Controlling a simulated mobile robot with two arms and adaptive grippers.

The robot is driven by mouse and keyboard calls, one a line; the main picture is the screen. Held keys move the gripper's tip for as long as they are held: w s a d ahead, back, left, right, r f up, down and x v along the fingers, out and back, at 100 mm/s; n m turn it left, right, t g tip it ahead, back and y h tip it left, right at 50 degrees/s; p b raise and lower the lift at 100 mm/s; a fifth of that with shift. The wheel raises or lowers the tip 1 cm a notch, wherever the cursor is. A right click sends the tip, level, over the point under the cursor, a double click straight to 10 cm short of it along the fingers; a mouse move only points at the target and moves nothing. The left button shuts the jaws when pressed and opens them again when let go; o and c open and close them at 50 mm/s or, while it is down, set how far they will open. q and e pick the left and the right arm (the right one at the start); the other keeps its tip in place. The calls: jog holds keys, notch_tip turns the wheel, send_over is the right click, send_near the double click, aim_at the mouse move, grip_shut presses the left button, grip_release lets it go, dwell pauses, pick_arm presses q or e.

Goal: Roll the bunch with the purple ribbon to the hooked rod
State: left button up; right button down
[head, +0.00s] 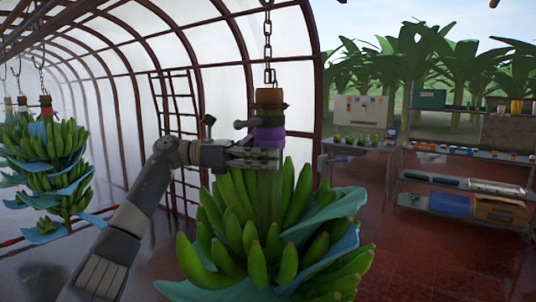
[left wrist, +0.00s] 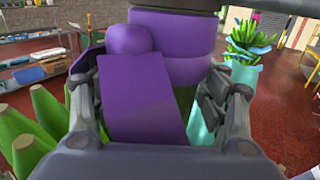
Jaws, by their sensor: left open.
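The bunch with the purple ribbon (head: 235,215) hangs upright from a chain (head: 268,45), green bananas with blue sheets between them. Its purple ribbon (head: 269,136) is wrapped around the stem just above the bananas, and the ribbon (left wrist: 145,95) fills the middle of the left wrist view. My left gripper (head: 262,157) is at the stem, just below the ribbon's wrap. Its fingers (left wrist: 150,105) are open, one on each side of the hanging ribbon tail. I cannot tell whether they touch the stem. My right gripper is out of view. I cannot make out the hooked rod.
Other bunches (head: 55,150) with blue sheets hang at the left. A ladder (head: 178,130) leans by the tunnel wall. Shelves (head: 465,187) and a table (head: 355,146) with goods stand at the back right. The red tiled floor (head: 410,260) between is clear.

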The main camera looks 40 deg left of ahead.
pick_arm(q)
jog(key=shift+a, duration=0.2)
jog(key=shift+s+a, duration=0.2)
jog(key=shift+a, duration=0.05)
send_over(217, 182)
jog(key=shift+d, duration=0.1)
dwell(0.5)
